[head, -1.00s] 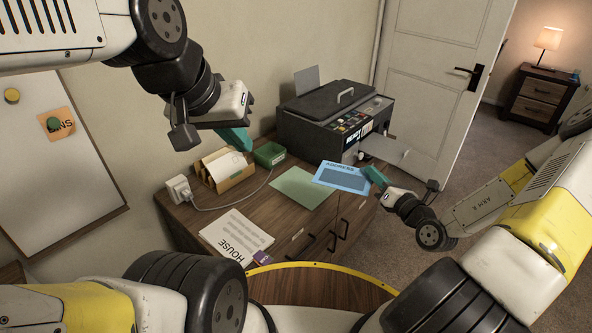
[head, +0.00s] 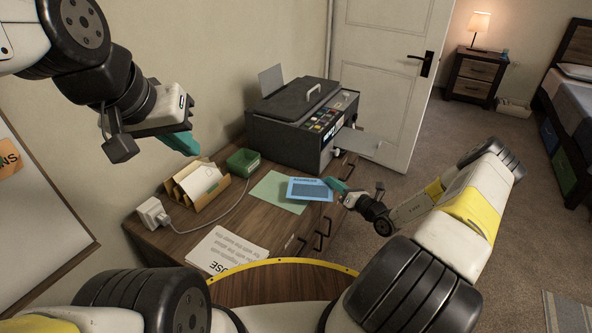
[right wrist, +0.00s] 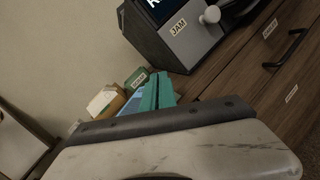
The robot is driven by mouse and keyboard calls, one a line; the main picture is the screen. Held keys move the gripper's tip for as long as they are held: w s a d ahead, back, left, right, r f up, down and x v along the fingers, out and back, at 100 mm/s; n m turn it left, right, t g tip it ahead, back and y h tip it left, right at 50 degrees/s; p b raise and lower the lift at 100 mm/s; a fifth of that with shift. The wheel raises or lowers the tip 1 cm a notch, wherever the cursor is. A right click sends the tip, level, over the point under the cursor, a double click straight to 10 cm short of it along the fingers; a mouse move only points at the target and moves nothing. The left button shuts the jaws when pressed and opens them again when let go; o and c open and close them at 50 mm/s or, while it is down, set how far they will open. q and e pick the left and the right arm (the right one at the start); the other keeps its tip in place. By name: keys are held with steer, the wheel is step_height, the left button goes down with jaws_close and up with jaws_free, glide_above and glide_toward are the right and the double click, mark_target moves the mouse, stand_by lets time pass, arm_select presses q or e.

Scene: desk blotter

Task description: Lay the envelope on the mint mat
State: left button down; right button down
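The blue envelope (head: 309,183) with a darker panel overlaps the right part of the mint mat (head: 268,188) in the head view. I cannot tell whether it touches the mat or is held just above it. My right gripper (head: 337,186) is shut on the envelope's right edge. In the right wrist view its teal fingers (right wrist: 158,92) are close together, with the blue envelope (right wrist: 132,106) partly hidden beside them. My left gripper (head: 182,143) is raised over the desk's left side, away from the envelope; its finger gap is not visible.
The printer (head: 303,120) stands behind the mat, its tray (head: 358,142) reaching out to the right. A green box (head: 243,162), a letter holder (head: 197,184) and a white plug block (head: 152,212) with a cable are left of the mat. A printed sheet (head: 228,250) lies in front.

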mark_target(309, 179)
steer(key=w+a, duration=0.1)
steer(key=a, duration=0.1)
steer(key=w+a, duration=0.2)
steer(key=a, duration=0.1)
steer(key=w+a+f, duration=0.1)
steer(key=a, duration=0.2)
steer(key=shift+w+a, duration=0.15)
steer(key=shift+w, duration=0.2)
steer(key=shift+w+a+f, duration=0.15)
steer(key=shift+a+f, duration=0.15)
steer(key=shift+f, duration=0.35)
steer(key=shift+w+a+f, duration=0.15)
steer(key=shift+a+f, duration=0.1)
steer(key=shift+f, duration=0.85)
steer(key=shift+f, duration=0.15)
steer(key=c, duration=2)
jaws_free()
steer(key=shift+o, duration=0.2)
